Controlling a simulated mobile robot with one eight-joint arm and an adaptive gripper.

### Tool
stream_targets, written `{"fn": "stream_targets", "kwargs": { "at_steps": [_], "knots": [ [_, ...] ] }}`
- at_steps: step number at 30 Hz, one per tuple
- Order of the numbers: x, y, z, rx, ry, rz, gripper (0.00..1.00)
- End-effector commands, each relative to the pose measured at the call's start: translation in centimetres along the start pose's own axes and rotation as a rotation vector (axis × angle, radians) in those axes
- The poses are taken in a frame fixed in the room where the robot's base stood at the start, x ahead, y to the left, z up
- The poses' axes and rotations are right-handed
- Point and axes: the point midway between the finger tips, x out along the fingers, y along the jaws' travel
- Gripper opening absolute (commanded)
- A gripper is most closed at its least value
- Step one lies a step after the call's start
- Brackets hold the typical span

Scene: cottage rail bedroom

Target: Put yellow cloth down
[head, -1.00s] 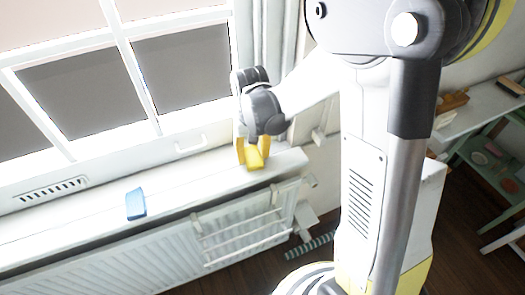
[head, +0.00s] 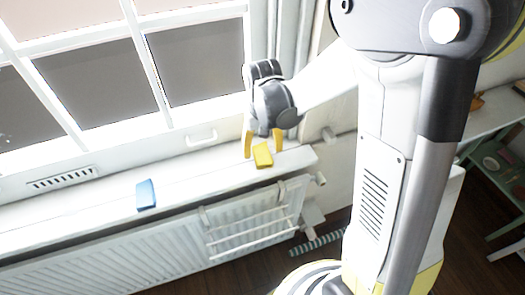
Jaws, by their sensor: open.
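The yellow cloth (head: 263,156) is a small folded block lying on the white window sill (head: 205,181), near the sill's right end. My gripper (head: 263,146) is just above and behind it, with its yellow fingers spread apart. One finger is at the cloth's left and the other is behind its right side. The fingers look open and clear of the cloth, though the exact gap is too small to tell.
A blue folded cloth (head: 146,194) lies on the sill to the left. The window frame (head: 150,75) stands close behind the sill. A radiator (head: 190,245) with a rail rack (head: 255,222) hangs below it. The sill between the cloths is bare.

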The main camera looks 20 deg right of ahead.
Motion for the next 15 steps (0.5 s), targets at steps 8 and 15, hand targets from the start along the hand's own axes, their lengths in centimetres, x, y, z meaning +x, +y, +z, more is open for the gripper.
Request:
{"fn": "stream_targets", "kwargs": {
  "at_steps": [8, 15],
  "knots": [
    [-6.4, -0.4, -0.3, 0.000, 0.000, 0.000, 0.67],
    [-8.9, -0.3, -0.2, -0.002, 0.010, -0.001, 0.67]
  ]
}}
